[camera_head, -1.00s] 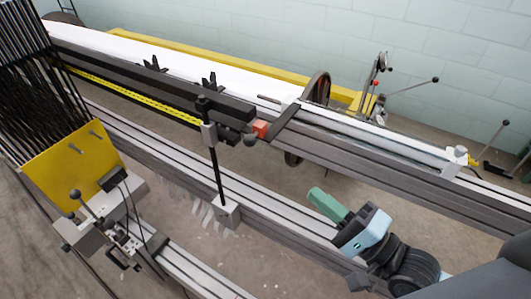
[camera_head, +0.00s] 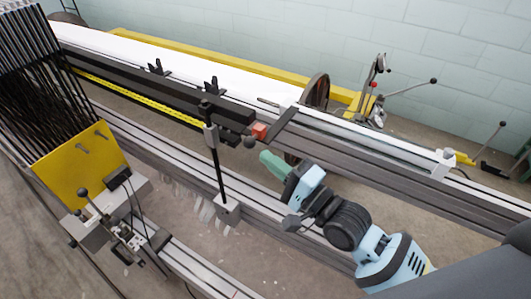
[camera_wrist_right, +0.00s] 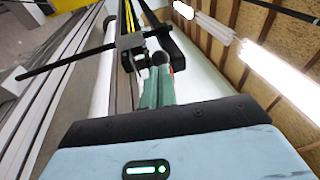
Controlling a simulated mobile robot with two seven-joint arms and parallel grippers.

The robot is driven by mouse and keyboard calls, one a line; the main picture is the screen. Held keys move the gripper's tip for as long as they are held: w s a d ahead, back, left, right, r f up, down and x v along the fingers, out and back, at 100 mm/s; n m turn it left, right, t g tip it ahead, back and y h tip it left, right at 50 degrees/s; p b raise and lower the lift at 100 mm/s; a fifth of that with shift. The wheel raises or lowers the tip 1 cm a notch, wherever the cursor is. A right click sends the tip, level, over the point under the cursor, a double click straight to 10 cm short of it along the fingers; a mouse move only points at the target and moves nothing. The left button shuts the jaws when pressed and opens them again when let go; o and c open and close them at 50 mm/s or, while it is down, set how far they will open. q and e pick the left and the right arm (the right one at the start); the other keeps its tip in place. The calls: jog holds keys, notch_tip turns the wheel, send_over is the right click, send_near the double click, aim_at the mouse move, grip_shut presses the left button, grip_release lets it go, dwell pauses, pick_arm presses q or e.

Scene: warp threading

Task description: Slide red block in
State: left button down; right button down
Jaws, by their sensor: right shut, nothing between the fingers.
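The red block (camera_head: 260,131) sits at the right end of the dark bar (camera_head: 170,97) on the machine's upper beam, next to a dark ball knob (camera_head: 248,142). My right gripper (camera_head: 266,160) has green fingers, shut and empty, just below and to the right of the block and apart from it in the head view. In the right wrist view, the green fingers (camera_wrist_right: 157,88) point toward the dark end of the bar, and the knob covers part of their tips. Only a sliver of red (camera_wrist_right: 170,70) shows there. My left gripper is not in view.
A thin black post (camera_head: 216,165) with a grey clamp stands just left of my gripper. The grey lower rail (camera_head: 150,142) runs below it. A yellow plate (camera_head: 78,165) with black rods is at the left. The floor between the rails is open.

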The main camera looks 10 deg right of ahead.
aim_at(254, 137)
jog(key=shift+x, duration=1.1)
jog(key=w+a, duration=0.5)
jog(key=shift+w+a+r, duration=0.1)
jog(key=shift+w+a, duration=0.15)
jog(key=shift+s, duration=0.1)
